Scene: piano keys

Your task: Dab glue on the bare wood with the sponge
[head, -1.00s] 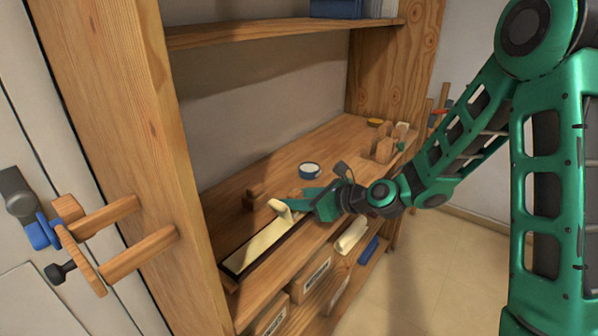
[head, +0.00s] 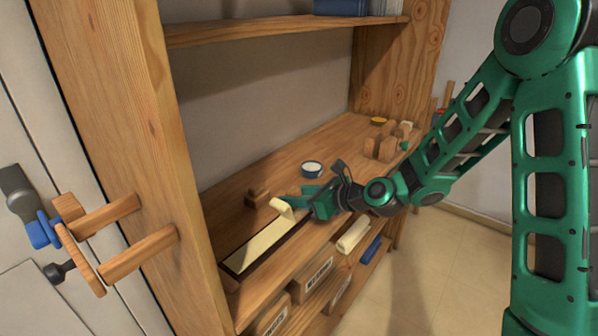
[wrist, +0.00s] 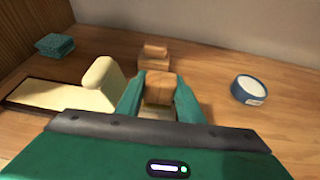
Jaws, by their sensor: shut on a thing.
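A long cream-topped strip (head: 262,246) in a dark-edged tray lies along the front of the shelf. A cream curl (head: 281,208) rises at its right end; it shows left of my fingers in the wrist view (wrist: 102,78). My gripper (head: 303,200) is low over the shelf beside the curl. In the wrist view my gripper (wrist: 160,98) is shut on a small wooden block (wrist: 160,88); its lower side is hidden. A blue-rimmed dish of white stuff (wrist: 249,89), likely the glue, stands right of my gripper. A teal sponge-like pad (wrist: 54,45) lies at the back left, apart from my gripper.
A stepped wooden block (head: 257,197) stands behind the strip. Several wooden blocks (head: 385,145) stand at the shelf's right end. A shelf board (head: 280,32) overhangs above, and a thick post (head: 130,150) bounds the left. Bare shelf lies around the dish.

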